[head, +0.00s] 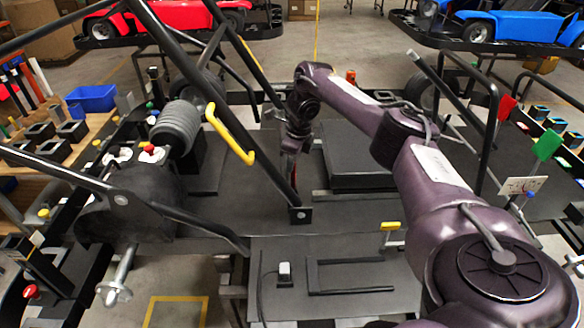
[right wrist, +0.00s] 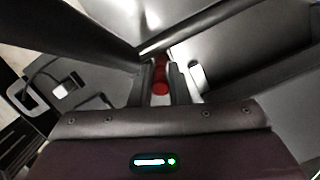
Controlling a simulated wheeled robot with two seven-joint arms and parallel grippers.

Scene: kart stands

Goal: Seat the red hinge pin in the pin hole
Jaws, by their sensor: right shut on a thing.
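My right gripper (head: 292,168) hangs down over the middle of the dark kart frame, close to a slanted black tube. In the right wrist view, its fingers (right wrist: 161,78) are shut on the red hinge pin (right wrist: 161,89). The pin's round red end faces the camera, with more red beyond it between the fingers. In the head view the pin is too small and dark to make out clearly. I cannot pick out the pin hole in either view. My left gripper is not in view.
Slanted black tubes (head: 262,125) and a yellow handle (head: 230,137) stand left of the gripper. A raised dark panel (head: 355,158) lies to its right. A grey coil spring (head: 176,127) and a blue bin (head: 92,98) are at left. Red and blue karts stand behind.

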